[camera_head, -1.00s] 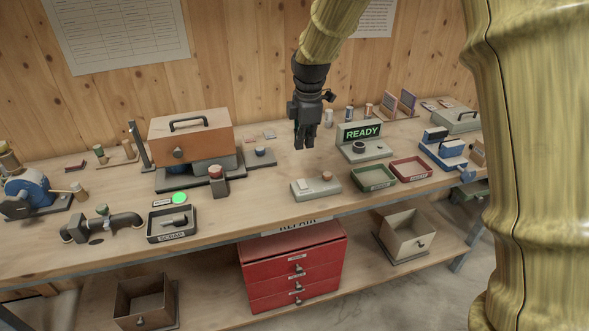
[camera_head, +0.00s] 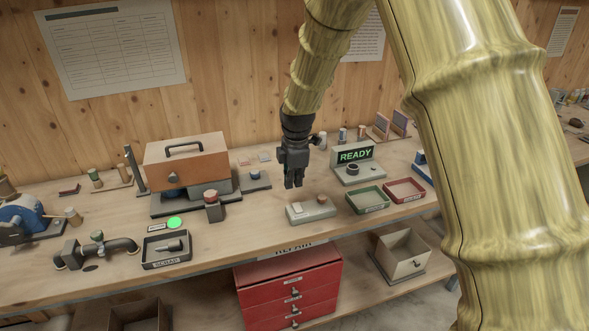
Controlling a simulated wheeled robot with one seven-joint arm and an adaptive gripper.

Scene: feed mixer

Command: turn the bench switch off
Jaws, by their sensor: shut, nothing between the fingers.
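My gripper (camera_head: 293,184) points down above the bench, with its fingers together and empty. Its tips are just behind and above a small pale grey box (camera_head: 310,210) that carries a flat plate and a small raised knob. No label reading "bench switch" is legible, so I cannot tell for sure which part is the switch. A grey post with a red-brown top (camera_head: 212,202) stands left of my gripper. A round green light (camera_head: 174,222) glows above the scrap tray. A display (camera_head: 355,155) reads READY in green, right of my gripper.
An orange-lidded machine (camera_head: 187,160) stands behind left. A green tray (camera_head: 368,202) and a red tray (camera_head: 405,192) lie to the right. The scrap tray (camera_head: 166,249) and a pipe with a valve (camera_head: 97,248) are front left. Red drawers (camera_head: 289,286) stand below. My arm hides the right side.

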